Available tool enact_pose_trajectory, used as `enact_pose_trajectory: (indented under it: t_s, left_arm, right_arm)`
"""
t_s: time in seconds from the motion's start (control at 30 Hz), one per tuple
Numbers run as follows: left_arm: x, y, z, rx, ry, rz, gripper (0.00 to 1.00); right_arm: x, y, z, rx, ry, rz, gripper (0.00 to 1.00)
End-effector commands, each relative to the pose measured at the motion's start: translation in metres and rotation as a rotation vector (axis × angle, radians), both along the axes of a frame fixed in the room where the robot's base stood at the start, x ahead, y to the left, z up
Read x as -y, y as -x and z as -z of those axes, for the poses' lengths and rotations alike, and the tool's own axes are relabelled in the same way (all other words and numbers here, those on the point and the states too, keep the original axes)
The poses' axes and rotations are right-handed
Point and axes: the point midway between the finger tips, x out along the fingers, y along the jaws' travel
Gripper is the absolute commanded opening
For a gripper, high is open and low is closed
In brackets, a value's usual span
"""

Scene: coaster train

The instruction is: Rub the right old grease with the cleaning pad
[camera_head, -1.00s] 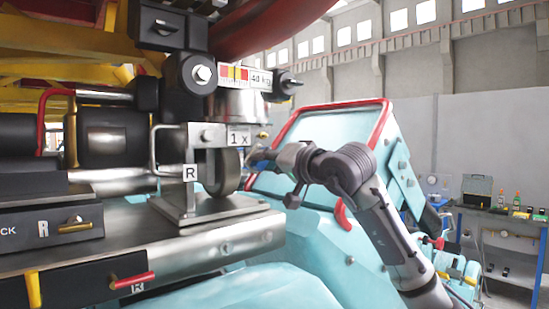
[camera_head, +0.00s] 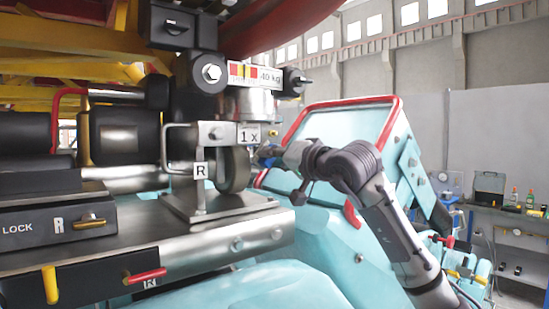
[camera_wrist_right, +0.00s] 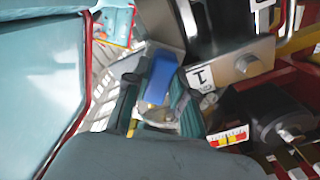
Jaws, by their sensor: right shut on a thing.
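My right gripper (camera_head: 268,155) reaches in from the right and is just right of the dark wheel (camera_head: 236,168) in the metal bracket. In the right wrist view, its fingers (camera_wrist_right: 155,112) are shut on a blue block-like thing, which looks like the cleaning pad (camera_wrist_right: 160,78). The pad points toward the metal parts near the "1 x" label (camera_wrist_right: 200,78). I cannot tell whether it touches them. I cannot make out the old grease in either view. My left gripper is not in view.
A turquoise seat-like body with a red bar (camera_head: 300,118) rises behind my right arm. A workbench with bottles (camera_head: 515,205) stands far right.

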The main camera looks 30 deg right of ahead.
Motion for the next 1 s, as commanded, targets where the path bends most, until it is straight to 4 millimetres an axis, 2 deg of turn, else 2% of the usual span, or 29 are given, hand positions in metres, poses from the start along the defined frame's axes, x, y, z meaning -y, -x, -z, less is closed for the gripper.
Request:
enact_pose_trajectory:
  t_s: [0.63,1.0]
  left_arm:
    - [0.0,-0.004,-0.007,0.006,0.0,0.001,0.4]
    - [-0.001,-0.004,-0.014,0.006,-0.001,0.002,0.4]
  right_arm:
    - [0.0,-0.011,0.0,0.0,0.0,0.0,0.0]
    - [0.028,-0.011,-0.001,-0.001,0.0,0.002,0.0]
